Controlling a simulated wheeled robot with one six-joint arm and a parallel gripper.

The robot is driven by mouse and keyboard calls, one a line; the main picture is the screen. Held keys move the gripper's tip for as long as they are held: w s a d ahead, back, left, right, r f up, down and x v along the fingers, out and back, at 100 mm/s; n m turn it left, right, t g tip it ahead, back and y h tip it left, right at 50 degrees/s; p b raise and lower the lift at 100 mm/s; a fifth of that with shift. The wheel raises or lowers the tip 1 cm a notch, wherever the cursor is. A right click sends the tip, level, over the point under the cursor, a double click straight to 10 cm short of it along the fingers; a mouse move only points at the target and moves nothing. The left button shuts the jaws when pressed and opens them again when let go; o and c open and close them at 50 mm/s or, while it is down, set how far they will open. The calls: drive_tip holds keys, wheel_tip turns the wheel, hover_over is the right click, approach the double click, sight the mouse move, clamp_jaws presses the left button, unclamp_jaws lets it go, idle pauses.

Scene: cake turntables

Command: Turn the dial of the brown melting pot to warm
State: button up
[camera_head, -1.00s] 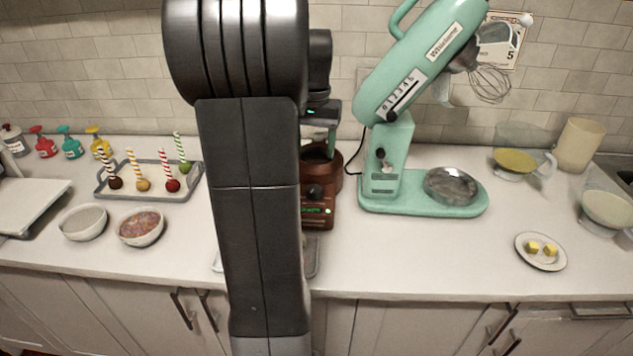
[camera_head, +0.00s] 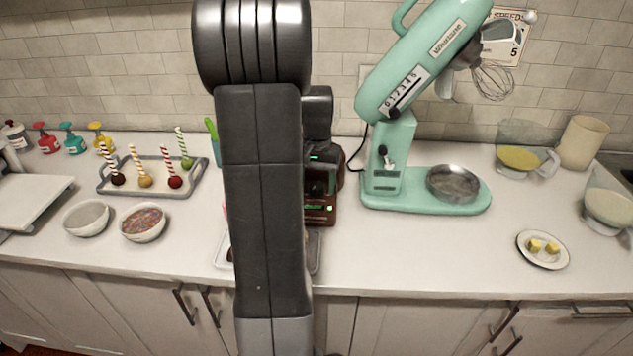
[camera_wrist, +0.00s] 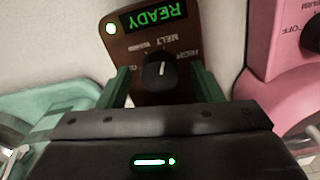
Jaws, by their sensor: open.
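The brown melting pot (camera_head: 320,216) stands behind my arm in the head view, its dial hidden there by my gripper (camera_head: 322,178). In the wrist view its brown panel (camera_wrist: 138,50) appears upside down, with a lit green READY display (camera_wrist: 152,14). The black dial (camera_wrist: 158,76) has a short white mark pointing roughly toward the top of the picture, near the MELT and small middle lettering; the exact setting is unclear. My gripper (camera_wrist: 161,84) is open, with one green finger on each side of the dial. A gap shows around the dial; contact cannot be told.
The mint stand mixer (camera_head: 425,195) stands close to the pot's right. A pink appliance (camera_wrist: 285,85) is close on the right in the wrist view. A tray of cake pops (camera_head: 150,185) is left. Counter in front of the mixer is clear.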

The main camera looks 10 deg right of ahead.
drive_tip(key=c, duration=1)
drive_tip(key=shift+n, duration=0.3)
drive_tip(key=n+p, duration=0.1)
drive_tip(key=n, duration=0.8)
drive_tip(key=shift+w, duration=0.1)
drive_tip(key=o, duration=1)
drive_tip(key=shift+r, duration=0.1)
